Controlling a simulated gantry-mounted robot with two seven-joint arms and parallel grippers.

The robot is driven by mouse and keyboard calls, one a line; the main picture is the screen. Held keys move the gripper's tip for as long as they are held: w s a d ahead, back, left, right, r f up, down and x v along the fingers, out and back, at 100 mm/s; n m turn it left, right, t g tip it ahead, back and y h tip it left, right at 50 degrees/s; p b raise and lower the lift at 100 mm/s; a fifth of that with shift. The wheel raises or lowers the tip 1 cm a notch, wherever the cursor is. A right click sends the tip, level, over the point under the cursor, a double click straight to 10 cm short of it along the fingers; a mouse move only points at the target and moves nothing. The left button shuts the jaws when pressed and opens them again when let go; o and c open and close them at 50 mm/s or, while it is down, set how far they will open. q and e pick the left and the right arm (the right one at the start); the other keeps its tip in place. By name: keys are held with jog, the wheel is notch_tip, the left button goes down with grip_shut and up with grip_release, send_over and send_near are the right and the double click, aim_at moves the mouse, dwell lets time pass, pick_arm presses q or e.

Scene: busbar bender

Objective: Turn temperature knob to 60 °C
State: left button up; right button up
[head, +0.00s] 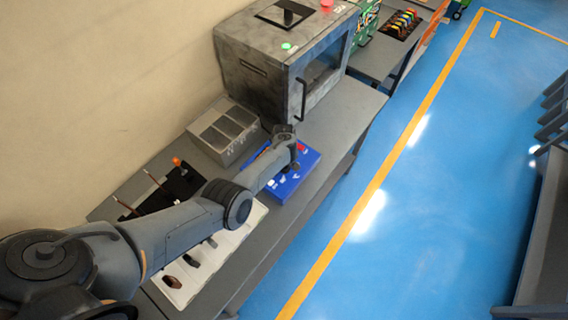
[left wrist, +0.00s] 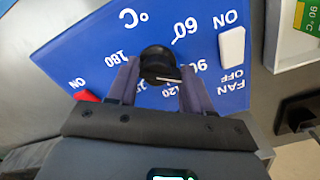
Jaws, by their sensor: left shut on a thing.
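The blue control panel (head: 307,163) lies on the bench under my left gripper (head: 287,167). In the left wrist view the panel (left wrist: 75,40) appears upside down, with a black temperature knob (left wrist: 160,60) in a ring of marks from 60 to 180 °C. A white line on the knob's near edge lies toward the 90–120 side, away from the 60 mark (left wrist: 186,30). My left gripper (left wrist: 159,68) is shut on the knob, one finger at each side. In the head view the arm hides the knob. My right gripper is not in view.
A white fan switch (left wrist: 232,47) and a red switch (left wrist: 87,96) flank the knob. A grey oven (head: 265,65) stands behind the panel, and a compartment box (head: 222,130) to its left. A white tray (head: 235,240) lies beneath my arm.

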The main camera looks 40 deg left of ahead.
pick_arm(q)
jog(key=n, duration=0.2)
jog(key=shift+d+n, duration=0.1)
jog(key=shift+n, duration=0.3)
jog(key=n+b, duration=0.1)
jog(key=n, duration=0.2)
jog(key=shift+f+n, duration=0.1)
jog(key=shift+n, duration=0.2)
jog(key=n+b, duration=0.2)
jog(key=n, duration=0.2)
jog(key=shift+d, duration=0.1)
jog(key=shift+n+b, duration=0.35)
jog(key=shift+n, duration=0.85)
jog(key=o, duration=1)
jog(key=shift+o, duration=0.2)
